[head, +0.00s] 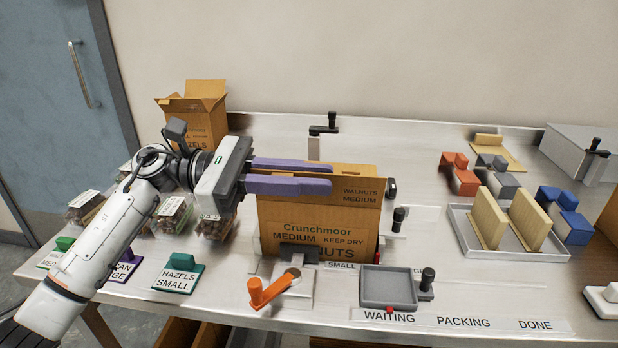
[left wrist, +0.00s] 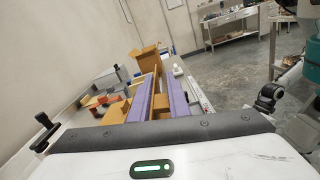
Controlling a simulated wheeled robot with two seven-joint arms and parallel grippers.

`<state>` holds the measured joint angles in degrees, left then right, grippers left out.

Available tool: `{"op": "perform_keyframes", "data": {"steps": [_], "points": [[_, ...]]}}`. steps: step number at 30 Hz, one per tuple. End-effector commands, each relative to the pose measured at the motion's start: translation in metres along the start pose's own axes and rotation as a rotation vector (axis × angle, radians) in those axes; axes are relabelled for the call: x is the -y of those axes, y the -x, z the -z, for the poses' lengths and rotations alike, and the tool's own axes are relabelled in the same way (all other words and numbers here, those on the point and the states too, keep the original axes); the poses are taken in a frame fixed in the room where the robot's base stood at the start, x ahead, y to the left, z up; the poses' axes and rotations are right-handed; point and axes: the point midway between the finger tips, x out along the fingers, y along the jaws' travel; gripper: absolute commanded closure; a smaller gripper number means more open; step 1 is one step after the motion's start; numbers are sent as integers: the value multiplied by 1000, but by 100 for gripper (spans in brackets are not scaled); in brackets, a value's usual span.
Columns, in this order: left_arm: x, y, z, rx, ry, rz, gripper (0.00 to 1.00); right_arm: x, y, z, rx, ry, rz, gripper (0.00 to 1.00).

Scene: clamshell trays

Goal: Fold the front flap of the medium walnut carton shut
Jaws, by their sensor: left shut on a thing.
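The medium walnut carton (head: 290,225) stands upright at the middle of the table, lettered "Crunchmoor MEDIUM" and "WALNUTS". Its front flap (head: 362,192), marked "WALNUTS MEDIUM", stands up above the front face. My left gripper (head: 331,176) reaches in from the left at the carton's top, its two purple fingers pointing right. One finger is in front of the flap and one behind, shut on it. The left wrist view shows cardboard (left wrist: 156,88) between the purple fingers. The fingers hide part of the flap and the carton's inside. My right gripper is not in view.
An open hazels carton (head: 205,125) stands at the back left. Filled clear trays (head: 172,212) lie left of the carton. An orange-handled clamp (head: 268,290) and a grey dish (head: 388,287) are in front. A tray with tan panels (head: 470,240) is at right.

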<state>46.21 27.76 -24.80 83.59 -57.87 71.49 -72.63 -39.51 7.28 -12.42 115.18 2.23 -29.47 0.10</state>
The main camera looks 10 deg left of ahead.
Motion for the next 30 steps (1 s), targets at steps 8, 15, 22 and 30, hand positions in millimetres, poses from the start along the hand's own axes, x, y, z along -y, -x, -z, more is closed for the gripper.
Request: {"op": "perform_keyframes", "data": {"steps": [8,15,22,30], "points": [[1,0,1,-1,1,2,68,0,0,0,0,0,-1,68],[0,2,1,-1,0,1,68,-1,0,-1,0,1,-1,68],[0,35,3,-4,0,-2,68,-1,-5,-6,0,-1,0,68],[0,85,2,-2,0,-1,68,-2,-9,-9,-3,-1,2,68]]}}
